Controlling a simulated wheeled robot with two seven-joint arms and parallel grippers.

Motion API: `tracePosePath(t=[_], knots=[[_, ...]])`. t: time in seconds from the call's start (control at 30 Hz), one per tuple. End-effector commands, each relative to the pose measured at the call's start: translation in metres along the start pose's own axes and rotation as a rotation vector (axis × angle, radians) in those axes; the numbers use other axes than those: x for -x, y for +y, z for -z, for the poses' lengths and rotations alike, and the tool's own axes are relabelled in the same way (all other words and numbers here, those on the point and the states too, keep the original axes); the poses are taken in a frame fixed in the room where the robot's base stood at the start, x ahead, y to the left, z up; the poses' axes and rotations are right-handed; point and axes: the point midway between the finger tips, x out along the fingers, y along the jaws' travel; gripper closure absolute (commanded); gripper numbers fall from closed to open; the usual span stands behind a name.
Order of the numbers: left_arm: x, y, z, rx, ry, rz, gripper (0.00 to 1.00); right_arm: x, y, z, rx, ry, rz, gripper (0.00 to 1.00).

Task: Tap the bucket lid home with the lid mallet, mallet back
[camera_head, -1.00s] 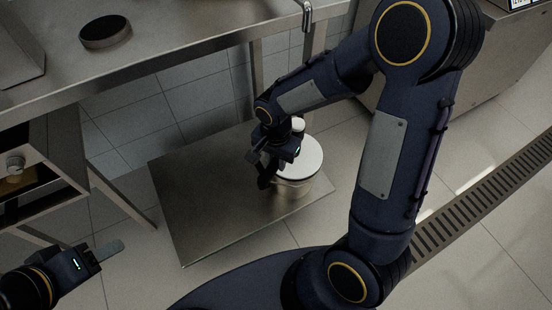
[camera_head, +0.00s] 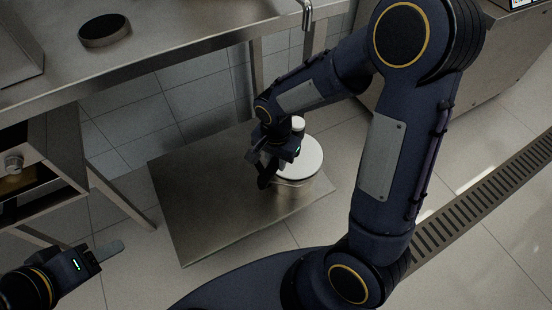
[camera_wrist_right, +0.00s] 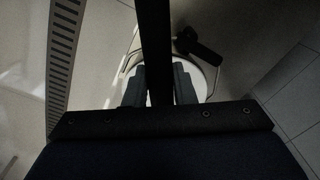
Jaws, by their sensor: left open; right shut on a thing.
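The bucket (camera_head: 300,188) stands at the right part of a low steel platform, with a round white lid (camera_head: 304,156) on top. I cannot tell whether the lid is fully seated. My right gripper (camera_head: 268,164) is over the bucket's left side and shut on the dark mallet. In the right wrist view the mallet's dark bar (camera_wrist_right: 155,40) runs up between the fingers, in front of the white lid (camera_wrist_right: 206,72). Whether the mallet touches the lid is unclear. My left gripper (camera_head: 108,250) is open and empty at the lower left.
The low steel platform (camera_head: 205,215) has free room left of the bucket. A steel counter (camera_head: 180,40) with a dark round disc (camera_head: 105,31) is above it. A drawer unit (camera_head: 40,165) stands at the left. A floor drain grate (camera_head: 470,215) runs along the right.

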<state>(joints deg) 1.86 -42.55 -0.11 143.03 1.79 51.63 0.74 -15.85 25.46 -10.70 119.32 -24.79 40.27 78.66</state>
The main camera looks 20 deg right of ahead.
Motion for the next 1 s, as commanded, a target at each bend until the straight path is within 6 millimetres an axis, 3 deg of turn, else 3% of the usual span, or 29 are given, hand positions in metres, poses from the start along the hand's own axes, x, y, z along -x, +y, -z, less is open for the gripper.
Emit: tracePosePath(t=[0.27, 0.67, 1.0], knots=[[-0.044, -0.02, -0.022, 0.0, 0.0, 0.0, 0.48, -0.061, 0.0, -0.001, 0.0, 0.0, -0.001, 1.0], [-0.002, -0.001, -0.001, 0.0, 0.0, 0.0, 0.48, -0.003, -0.001, 0.0, 0.0, 0.001, 0.002, 1.0], [-0.005, -0.003, -0.003, 0.0, 0.0, 0.0, 0.48, -0.007, 0.0, 0.0, 0.0, 0.001, 0.001, 1.0]])
